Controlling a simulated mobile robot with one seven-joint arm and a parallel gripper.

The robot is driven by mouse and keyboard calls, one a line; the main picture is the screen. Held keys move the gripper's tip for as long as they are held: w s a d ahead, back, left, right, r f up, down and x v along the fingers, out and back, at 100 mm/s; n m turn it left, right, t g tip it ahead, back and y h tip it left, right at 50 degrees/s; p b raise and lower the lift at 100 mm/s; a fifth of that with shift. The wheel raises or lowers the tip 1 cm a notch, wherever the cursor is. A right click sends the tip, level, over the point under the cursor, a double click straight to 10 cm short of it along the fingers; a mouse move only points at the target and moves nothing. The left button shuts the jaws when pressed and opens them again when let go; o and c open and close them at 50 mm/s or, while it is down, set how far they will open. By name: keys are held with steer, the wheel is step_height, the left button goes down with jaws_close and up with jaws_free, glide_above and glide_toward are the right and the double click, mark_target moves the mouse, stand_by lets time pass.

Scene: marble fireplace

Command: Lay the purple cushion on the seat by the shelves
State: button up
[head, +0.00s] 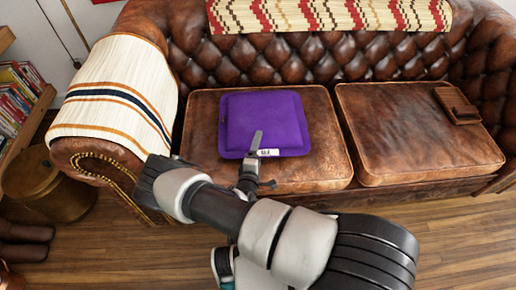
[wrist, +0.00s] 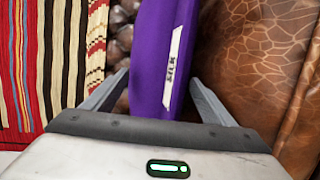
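The purple cushion (head: 262,118) appears to lie flat on the left seat pad (head: 200,130) of a brown leather sofa, the seat nearer the shelves. Its white label is at its front edge. My gripper (head: 257,160) is at that front edge, one finger showing over the cushion. In the wrist view the cushion (wrist: 160,60) shows edge-on between the spread fingers of my gripper (wrist: 158,85). A gap shows between the left finger and the cushion. Whether the right finger touches it I cannot tell.
Shelves with books (head: 18,95) stand at the far left. A cream striped throw (head: 115,90) covers the left armrest, and a patterned throw (head: 330,15) lies over the backrest.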

steer(key=p+v, duration=0.3)
steer(key=v, duration=0.9)
steer(key=w+d+r+m+g+h, duration=0.2)
steer(key=r+m+h, duration=0.1)
steer(key=r, duration=0.4)
steer(key=w+d+r+m+g+h, duration=0.1)
steer(key=d+r+m+g+h, duration=0.2)
steer(key=r, duration=0.4)
steer(key=s+d+r+m+g+h, duration=0.1)
steer(key=s+d+r+m+g, duration=0.2)
steer(key=r, duration=0.4)
steer(key=s+d+r+m+g, duration=0.1)
steer(key=d+r+m+g, duration=0.3)
steer(key=r, duration=0.4)
steer(key=s+r+m+t+y, duration=0.1)
steer(key=s+r+y, duration=0.4)
steer(key=r, duration=0.5)
steer(key=s+r+m+t+y, duration=0.1)
steer(key=s+r+y, duration=0.5)
steer(key=s+r, duration=0.3)
steer(key=shift+s+r, duration=0.15)
steer(key=shift+r, duration=0.65)
step_height(320, 180, up, 22)
steer(key=p, duration=2.1)
steer(key=shift+f, duration=0.2)
